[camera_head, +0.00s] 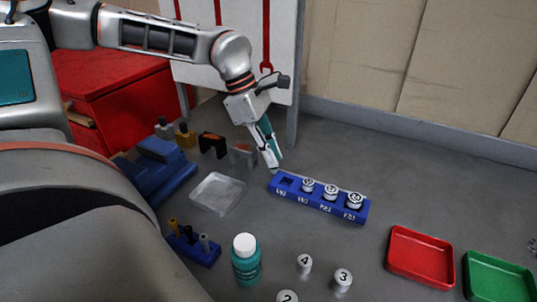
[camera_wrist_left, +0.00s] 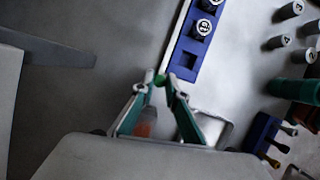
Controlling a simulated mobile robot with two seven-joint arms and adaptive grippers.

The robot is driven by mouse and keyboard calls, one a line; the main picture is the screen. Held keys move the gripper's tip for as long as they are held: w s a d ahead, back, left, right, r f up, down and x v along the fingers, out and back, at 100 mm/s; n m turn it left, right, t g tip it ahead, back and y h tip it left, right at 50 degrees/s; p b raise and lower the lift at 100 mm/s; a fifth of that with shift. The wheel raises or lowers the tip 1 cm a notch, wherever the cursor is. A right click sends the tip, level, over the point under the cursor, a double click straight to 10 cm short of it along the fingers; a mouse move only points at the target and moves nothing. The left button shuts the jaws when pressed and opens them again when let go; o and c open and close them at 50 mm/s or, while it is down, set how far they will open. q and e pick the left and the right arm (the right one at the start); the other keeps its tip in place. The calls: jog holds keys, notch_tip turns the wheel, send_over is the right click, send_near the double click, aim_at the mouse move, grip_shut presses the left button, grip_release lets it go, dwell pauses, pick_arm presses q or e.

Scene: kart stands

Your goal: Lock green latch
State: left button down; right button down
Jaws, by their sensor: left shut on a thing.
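My left gripper (camera_head: 274,165) points down at the far left end of a blue rack (camera_head: 301,196). In the left wrist view, the teal fingers of my left gripper (camera_wrist_left: 160,82) converge on a small bright green piece (camera_wrist_left: 160,77), which looks like the green latch. The piece is just beside the end of the blue rack (camera_wrist_left: 189,47). In the head view the fingertips hide the green piece. The latch's exact position is too small to tell. My right gripper is in neither view.
The rack holds three white-topped cylinders (camera_head: 331,191); its left socket is empty. A clear tray (camera_head: 217,194), teal bottle (camera_head: 246,263) and blue peg holder (camera_head: 196,250) stand nearby. Red (camera_head: 420,257) and green (camera_head: 498,280) trays are at right.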

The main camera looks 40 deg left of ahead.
pick_arm(q)
jog(key=c, duration=2)
grip_release()
jog(key=shift+d, duration=0.15)
jog(key=shift+c, duration=0.2)
jog(key=shift+w+d, duration=0.1)
jog(key=v, duration=1.2)
